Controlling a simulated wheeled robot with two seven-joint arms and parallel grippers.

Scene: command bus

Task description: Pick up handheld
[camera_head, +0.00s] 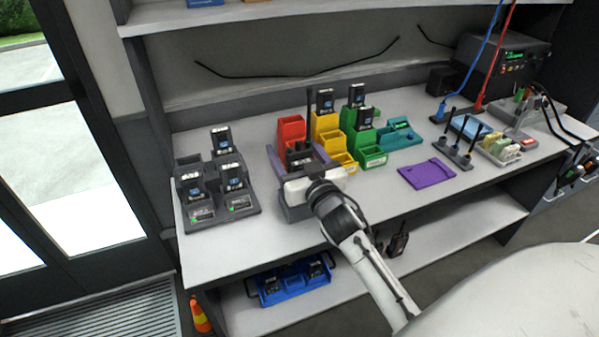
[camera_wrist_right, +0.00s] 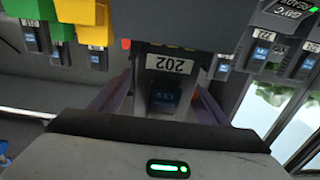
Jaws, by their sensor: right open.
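My right gripper (camera_head: 298,152) reaches over the bench, open, with its purple-grey fingers spread. In the right wrist view its fingers (camera_wrist_right: 158,100) stand on either side of a dark handheld (camera_wrist_right: 165,88) with a white label reading 202, upside down in that picture. In the head view this handheld is mostly hidden by the gripper; a dark top (camera_head: 299,148) and a thin antenna show between the fingers. I cannot tell whether the fingers touch it. Other handhelds stand in a charger (camera_head: 245,213) on the left. My left gripper is not in view.
A purple mat (camera_head: 427,174) lies to the right, with a blue tray (camera_head: 470,127) beyond. The bench front around the mat is mostly clear.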

